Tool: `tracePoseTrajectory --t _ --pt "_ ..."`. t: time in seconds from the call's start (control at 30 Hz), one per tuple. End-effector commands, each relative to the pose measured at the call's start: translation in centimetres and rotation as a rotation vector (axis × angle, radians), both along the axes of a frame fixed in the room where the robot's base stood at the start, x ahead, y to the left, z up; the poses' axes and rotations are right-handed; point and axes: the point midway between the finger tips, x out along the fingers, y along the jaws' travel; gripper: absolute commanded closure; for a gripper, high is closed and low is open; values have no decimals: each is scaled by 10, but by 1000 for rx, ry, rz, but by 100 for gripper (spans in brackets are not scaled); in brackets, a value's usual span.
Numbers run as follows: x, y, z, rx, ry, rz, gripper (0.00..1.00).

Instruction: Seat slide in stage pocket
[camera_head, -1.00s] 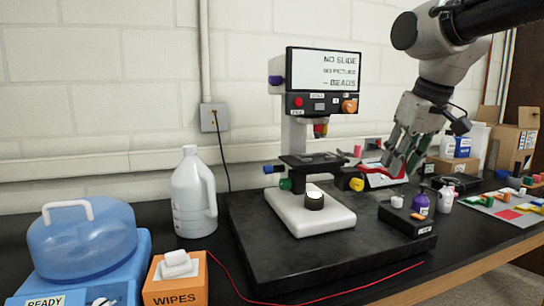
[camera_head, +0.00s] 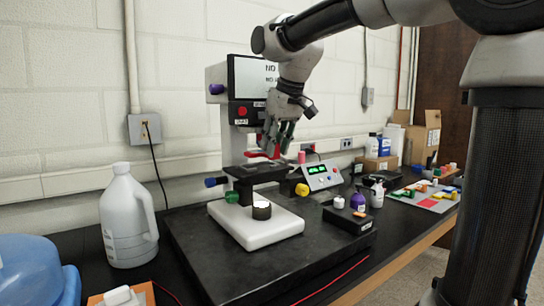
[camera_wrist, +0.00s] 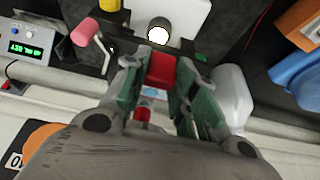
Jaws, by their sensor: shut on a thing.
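My gripper (camera_head: 272,145) is shut on a red piece (camera_head: 262,155), which I take to be the slide or its holder. In the wrist view the red piece (camera_wrist: 161,70) sits between the two green-padded fingers. In the head view it shows just above the black microscope stage (camera_head: 250,173), near the column. I cannot tell whether it touches the stage. The stage pocket is hidden, and the fingers cover part of the piece. The microscope screen (camera_head: 252,78) is partly hidden by my arm.
The microscope's white base (camera_head: 255,224) stands on a black slab. A yellow knob (camera_head: 302,189) juts out right of the stage. A control box with a green display (camera_head: 322,174) and a small black holder with bottles stand to the right. A white jug (camera_head: 129,220) stands left.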

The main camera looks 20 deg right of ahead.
Motion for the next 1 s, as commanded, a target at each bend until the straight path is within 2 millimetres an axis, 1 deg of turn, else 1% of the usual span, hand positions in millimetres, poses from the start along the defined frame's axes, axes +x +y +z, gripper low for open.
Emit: tracePoseTrajectory --t 0.2,0.33,0.43,0.77,0.8,0.87,0.9,0.93,1.0 --pt "15 5 -2 -1 2 0 98" --pt "13 4 -25 -1 4 0 98" --pt "13 4 -35 0 1 0 98" --pt "13 4 -38 0 1 0 98" --pt "13 4 -39 0 1 0 71" --pt "13 4 -38 0 0 0 60" --pt "13 4 -38 0 0 0 52" --pt "13 4 -38 0 0 0 51" --pt "13 4 -38 0 0 0 51"
